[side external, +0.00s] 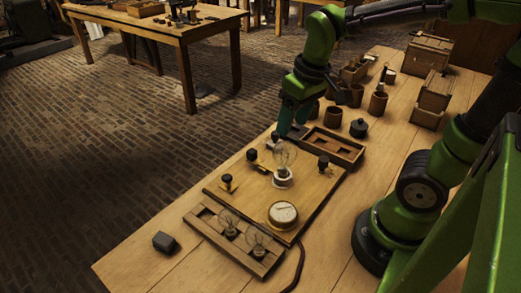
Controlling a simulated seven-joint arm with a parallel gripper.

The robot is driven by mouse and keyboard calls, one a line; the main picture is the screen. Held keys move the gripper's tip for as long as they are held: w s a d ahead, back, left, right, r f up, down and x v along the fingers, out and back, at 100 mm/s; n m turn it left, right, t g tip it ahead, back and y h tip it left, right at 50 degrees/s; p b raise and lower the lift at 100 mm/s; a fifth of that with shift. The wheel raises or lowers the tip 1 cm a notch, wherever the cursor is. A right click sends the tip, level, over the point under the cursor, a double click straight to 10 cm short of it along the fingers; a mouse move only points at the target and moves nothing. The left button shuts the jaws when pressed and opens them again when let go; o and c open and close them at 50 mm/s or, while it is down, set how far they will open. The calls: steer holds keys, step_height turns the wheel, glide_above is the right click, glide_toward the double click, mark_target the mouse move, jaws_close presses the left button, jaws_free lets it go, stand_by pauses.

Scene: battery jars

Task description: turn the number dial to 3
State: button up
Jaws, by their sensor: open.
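A wooden board (255,197) lies on the table and carries a clear glass bulb (285,155) in a white socket, a round white-faced gauge (283,214) in a brass rim and several small dark knobs, one of them at the left (227,180). No numbers are legible, and I cannot tell which of these parts is the number dial. My gripper (280,139) points down at the far end of the board, behind the bulb. It is open; its fingertips are small and dark, and I cannot tell whether they touch anything.
A tray with small bulbs (212,224) lies in front of the board; a compartment tray (350,149) lies behind it. Brown jars (378,103), a dark lidded pot (358,128) and wooden boxes (426,55) stand farther back. A dark block (164,242) sits near the left table edge.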

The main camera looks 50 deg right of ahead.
mark_target(324, 159)
steer(key=w+d+n+g+h, duration=0.2)
steer(key=d+n+g+h, duration=0.1)
steer(key=d+n+g, duration=0.4)
steer(key=shift+n+t, duration=0.5)
steer(key=x, duration=1.7)
steer(key=shift+s, duration=0.3)
steer(key=shift+c, duration=0.5)
steer(key=c, duration=1)
